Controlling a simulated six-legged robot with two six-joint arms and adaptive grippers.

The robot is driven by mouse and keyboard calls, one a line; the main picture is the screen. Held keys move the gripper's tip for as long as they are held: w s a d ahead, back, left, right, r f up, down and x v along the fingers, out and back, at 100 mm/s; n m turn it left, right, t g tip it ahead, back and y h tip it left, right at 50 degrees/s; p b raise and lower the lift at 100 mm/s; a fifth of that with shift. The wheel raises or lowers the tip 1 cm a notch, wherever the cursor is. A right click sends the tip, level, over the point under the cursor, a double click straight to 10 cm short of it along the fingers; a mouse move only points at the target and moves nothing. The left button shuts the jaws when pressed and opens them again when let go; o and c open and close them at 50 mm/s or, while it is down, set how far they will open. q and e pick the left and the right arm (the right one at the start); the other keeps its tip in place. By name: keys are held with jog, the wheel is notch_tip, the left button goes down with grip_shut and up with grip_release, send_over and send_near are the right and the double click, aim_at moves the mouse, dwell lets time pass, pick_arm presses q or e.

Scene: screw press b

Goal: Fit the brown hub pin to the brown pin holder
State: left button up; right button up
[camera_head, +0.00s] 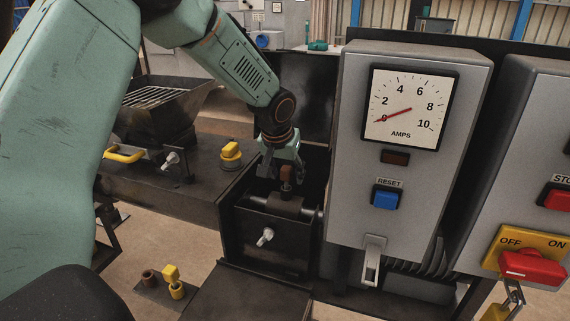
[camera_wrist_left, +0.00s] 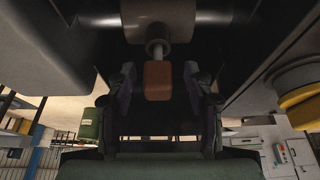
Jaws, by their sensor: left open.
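The brown hub pin (camera_head: 286,178) stands at the dark cylindrical hub (camera_head: 276,205) of the press. In the left wrist view its brown block head (camera_wrist_left: 158,80) shows, with a metal shank running to the hub cylinder (camera_wrist_left: 158,18). My left gripper (camera_head: 283,168) is directly over the pin. Its open fingers (camera_wrist_left: 160,88) stand on either side of the brown head, with gaps visible. The brown pin holder (camera_head: 149,278) appears as a small brown cup on a low dark plate at the lower left. My right gripper is not in view.
A yellow holder (camera_head: 177,291) with a yellow block-headed pin (camera_head: 170,272) is beside the brown holder. A grey control box with an AMPS gauge (camera_head: 411,107) stands close right of the gripper. A dark hopper (camera_head: 165,103) and a yellow-topped part (camera_head: 231,153) are to the left.

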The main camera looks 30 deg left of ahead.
pick_arm(q)
jog(key=shift+x, duration=1)
jog(key=shift+w+d+f, duration=0.15)
jog(key=shift+w, duration=0.1)
jog(key=shift+s, duration=0.1)
jog(key=shift+c, duration=0.3)
grip_shut()
